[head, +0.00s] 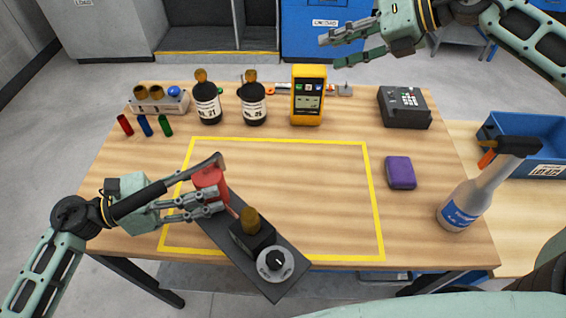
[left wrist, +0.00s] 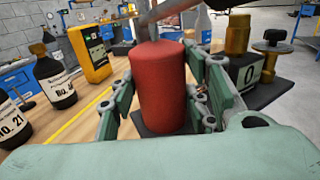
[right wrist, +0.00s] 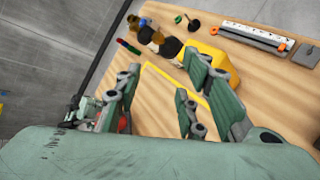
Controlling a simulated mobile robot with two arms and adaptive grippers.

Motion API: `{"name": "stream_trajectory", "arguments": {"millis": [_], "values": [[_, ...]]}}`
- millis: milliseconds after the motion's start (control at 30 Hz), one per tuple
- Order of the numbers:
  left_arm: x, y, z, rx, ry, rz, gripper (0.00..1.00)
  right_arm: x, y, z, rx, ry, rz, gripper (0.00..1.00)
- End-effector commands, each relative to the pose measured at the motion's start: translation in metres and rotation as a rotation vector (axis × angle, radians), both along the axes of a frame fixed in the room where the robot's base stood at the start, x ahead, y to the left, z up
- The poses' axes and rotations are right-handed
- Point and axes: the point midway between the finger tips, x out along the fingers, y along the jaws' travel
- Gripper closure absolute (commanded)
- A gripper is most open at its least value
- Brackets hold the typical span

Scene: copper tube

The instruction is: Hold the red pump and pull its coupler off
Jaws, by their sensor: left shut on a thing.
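The red pump (head: 208,178) is a red cylinder at the left end of a dark base plate (head: 290,265), with a grey bar across its top. My left gripper (head: 205,204) is shut on it; the left wrist view shows the red cylinder (left wrist: 159,88) between the fingers. A brass-coloured fitting (head: 250,219), which looks like the coupler, stands on a black block on the same plate. It also shows in the left wrist view (left wrist: 238,36). My right gripper (head: 342,48) is open and empty, high beyond the table's back edge, far from the pump.
Two black bottles (head: 207,103), a yellow meter (head: 308,98) and a black keypad box (head: 404,108) stand along the back. A purple block (head: 400,172) and a spray bottle (head: 465,200) stand at the right. The middle inside the yellow outline (head: 374,200) is mostly clear.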

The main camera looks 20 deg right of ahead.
Motion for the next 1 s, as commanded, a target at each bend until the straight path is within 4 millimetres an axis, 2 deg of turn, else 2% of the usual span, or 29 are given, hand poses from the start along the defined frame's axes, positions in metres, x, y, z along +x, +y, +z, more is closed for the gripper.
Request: {"name": "stream_trajectory", "arguments": {"millis": [33,167,200,300,400,500,633,800,1000], "values": [[0.001,-0.001,0.007,-0.013,0.000,0.000,1.00,-0.014,0.030,0.004,-0.034,-0.014,0.096,0.63],[0.001,-0.001,0.007,-0.013,0.000,0.000,1.00,-0.059,0.094,0.008,-0.145,-0.058,0.352,0.63],[0.001,-0.001,0.007,-0.013,0.000,0.000,1.00,-0.075,0.111,0.008,-0.184,-0.077,0.435,0.63],[0.001,-0.001,0.007,-0.013,0.000,0.000,1.00,-0.121,0.150,0.007,-0.294,-0.136,0.653,0.63],[0.001,-0.001,0.007,-0.013,0.000,0.000,1.00,-0.169,0.177,0.004,-0.419,-0.211,0.878,0.63],[0.001,-0.001,0.007,-0.013,0.000,0.000,1.00,-0.211,0.190,-0.002,-0.551,-0.292,1.083,0.63],[0.001,-0.001,0.007,-0.013,0.000,0.000,1.00,-0.245,0.193,-0.008,-0.683,-0.379,1.260,0.63],[0.001,-0.001,0.007,-0.013,0.000,0.000,1.00,-0.261,0.192,-0.014,-0.763,-0.429,1.357,0.63],[0.001,-0.001,0.007,-0.013,0.000,0.000,1.00,-0.263,0.199,-0.035,-0.769,-0.430,1.366,0.63]]}}
